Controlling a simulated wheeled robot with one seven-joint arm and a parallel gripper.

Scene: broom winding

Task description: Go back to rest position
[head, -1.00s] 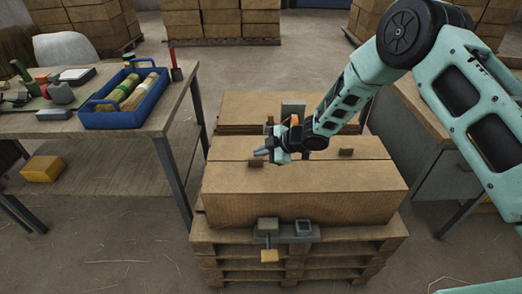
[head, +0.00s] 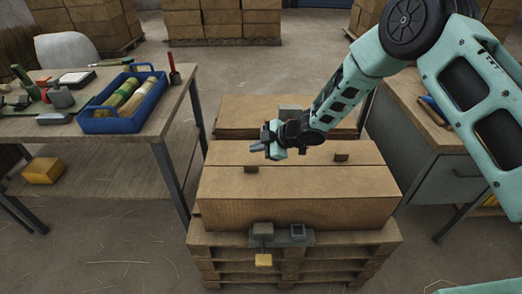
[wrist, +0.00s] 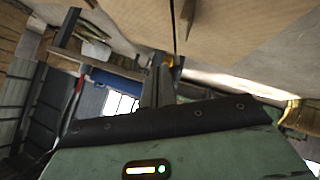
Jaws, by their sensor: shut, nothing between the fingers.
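My gripper (head: 262,146) hangs above the far part of the large cardboard box (head: 300,212), at the lower end of my teal arm. Its fingers are shut with nothing between them and point to the left in the head view. In the wrist view the dark fingers (wrist: 157,85) stand close together in the middle. The box rests on a wooden pallet (head: 290,272).
A workbench (head: 165,105) at the left holds a blue tray (head: 125,122) with rolled bundles, and hand tools. A grey cabinet with a wooden top (head: 420,120) stands at the right, near my arm. Open floor lies around the pallet.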

